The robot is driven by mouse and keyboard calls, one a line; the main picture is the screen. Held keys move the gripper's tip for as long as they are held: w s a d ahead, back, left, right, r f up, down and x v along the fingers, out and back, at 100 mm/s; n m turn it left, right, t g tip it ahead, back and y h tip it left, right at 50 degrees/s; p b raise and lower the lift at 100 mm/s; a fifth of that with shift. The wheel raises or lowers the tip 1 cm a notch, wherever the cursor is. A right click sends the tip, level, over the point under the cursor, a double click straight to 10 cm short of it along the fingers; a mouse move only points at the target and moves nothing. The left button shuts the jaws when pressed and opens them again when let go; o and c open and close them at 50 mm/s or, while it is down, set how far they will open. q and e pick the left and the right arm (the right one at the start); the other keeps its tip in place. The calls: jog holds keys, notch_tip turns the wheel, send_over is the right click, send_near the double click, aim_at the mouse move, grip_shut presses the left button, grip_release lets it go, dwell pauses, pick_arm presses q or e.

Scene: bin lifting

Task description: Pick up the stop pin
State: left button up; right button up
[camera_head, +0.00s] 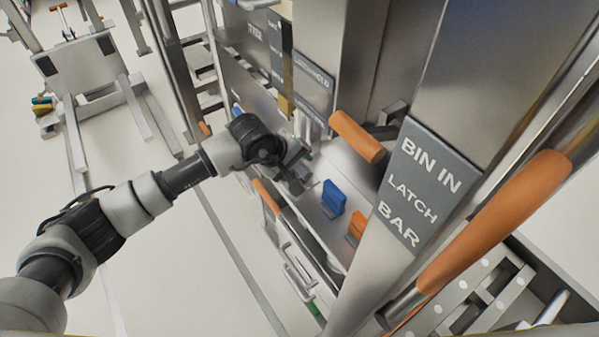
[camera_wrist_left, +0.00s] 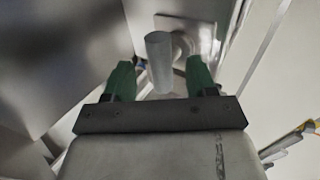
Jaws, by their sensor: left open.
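A pale grey cylinder (camera_wrist_left: 159,58), which looks like the stop pin, sticks out from a square plate (camera_wrist_left: 190,36) in the left wrist view. My left gripper (camera_wrist_left: 160,76) is open, with its two green fingers on either side of the cylinder's near end. I cannot tell whether either finger touches it. In the head view my left gripper (camera_head: 297,178) is at the metal rack, and the pin cannot be made out clearly there. My right gripper is not in view.
A blue block (camera_head: 333,197) and an orange block (camera_head: 357,225) stand on the ledge right of my gripper. An orange handle (camera_head: 357,137) juts out above. A "BIN IN LATCH BAR" sign (camera_head: 425,190) and a large orange handle (camera_head: 495,222) are at right. Open floor lies left.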

pick_arm(q)
jog(key=shift+w+d+f, duration=0.25)
jog(key=shift+f, duration=0.3)
grip_shut()
jog(key=shift+r, duration=0.1)
jog(key=shift+r, duration=0.55)
notch_tip(320, 180, up, 10)
jog(key=b, duration=0.2)
jog(key=s+a+b, duration=0.4)
jog(key=s+a, duration=0.6)
jog(key=a, duration=0.5)
jog(key=shift+r+b, duration=0.4)
jog(key=shift+r, duration=0.1)
